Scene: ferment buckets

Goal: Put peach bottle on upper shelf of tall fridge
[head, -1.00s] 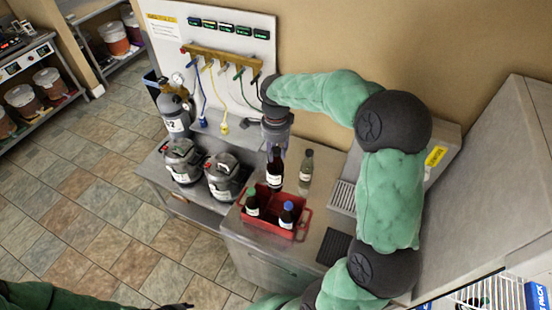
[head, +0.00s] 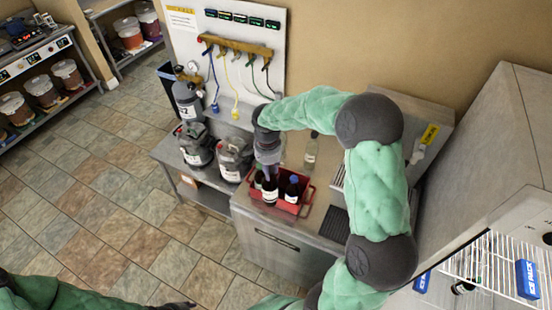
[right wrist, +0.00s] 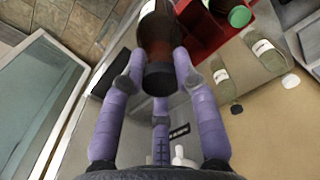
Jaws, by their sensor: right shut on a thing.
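My right gripper (head: 268,168) is shut on a brown bottle with a black cap, seen close up in the right wrist view (right wrist: 155,35). In the head view the held bottle (head: 270,192) overlaps the left part of the red crate (head: 308,201); its height above the counter is hard to tell. Its label is too small to read, so I cannot confirm it is peach. The tall fridge (head: 480,150) stands at the right, with a white wire shelf (head: 495,262) inside. My left gripper (head: 178,305) is at the bottom edge, its fingers unclear.
A blue-capped bottle (head: 293,188) stands in the crate; a green cap (right wrist: 239,16) shows in the wrist view. A clear bottle (head: 311,150) stands behind. Blue ice packs (head: 526,279) and a dark bottle (head: 463,287) are in the fridge.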

